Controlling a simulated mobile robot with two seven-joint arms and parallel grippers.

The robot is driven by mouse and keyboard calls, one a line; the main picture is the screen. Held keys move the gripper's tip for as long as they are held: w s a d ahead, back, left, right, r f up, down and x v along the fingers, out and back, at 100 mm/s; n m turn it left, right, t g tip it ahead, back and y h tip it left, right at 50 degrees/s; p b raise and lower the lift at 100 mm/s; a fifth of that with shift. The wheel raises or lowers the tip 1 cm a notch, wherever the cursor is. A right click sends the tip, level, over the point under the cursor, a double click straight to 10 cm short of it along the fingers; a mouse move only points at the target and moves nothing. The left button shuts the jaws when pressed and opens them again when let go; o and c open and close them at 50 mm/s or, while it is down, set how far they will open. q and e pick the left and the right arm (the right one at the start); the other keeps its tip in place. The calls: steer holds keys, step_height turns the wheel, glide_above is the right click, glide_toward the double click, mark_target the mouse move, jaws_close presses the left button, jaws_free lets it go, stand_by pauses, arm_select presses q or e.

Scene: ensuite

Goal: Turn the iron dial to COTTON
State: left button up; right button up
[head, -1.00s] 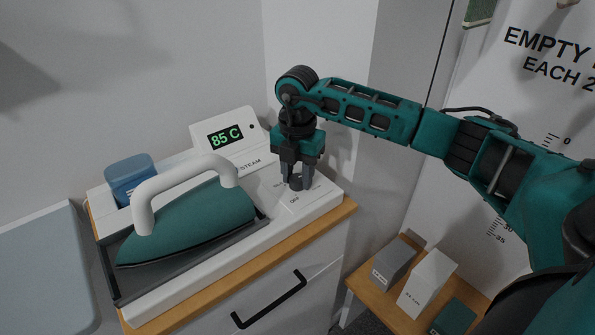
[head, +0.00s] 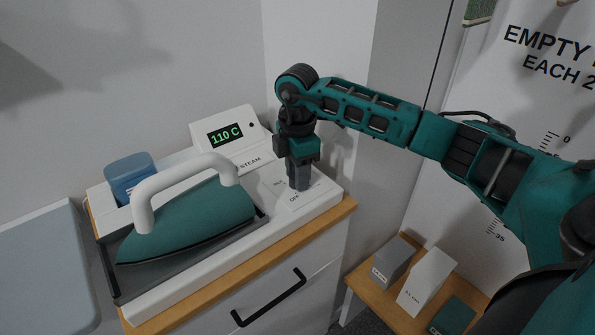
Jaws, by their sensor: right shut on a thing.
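The iron station (head: 205,262) is a white base on a wood-topped cabinet. A teal iron with a white handle (head: 187,183) rests in its dark tray at the left. The display (head: 226,135) on the raised panel reads 110 C in green. My right gripper (head: 298,185) points down at the station's right end, shut on the dial, which its fingers mostly hide. Printing around the dial shows "OFF" at the front; the other labels are covered or too small to read. My left gripper is not in view.
A blue translucent tank (head: 128,175) stands behind the iron. The cabinet has a black drawer handle (head: 269,298). At the lower right, a small wooden table (head: 376,308) holds a grey box (head: 392,262), a white box (head: 427,280) and a dark green box (head: 452,317). A wall stands close behind.

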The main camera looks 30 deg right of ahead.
stand_by(0.5)
steer(key=o, duration=1)
steer(key=shift+o, duration=0.2)
step_height(320, 180, up, 13)
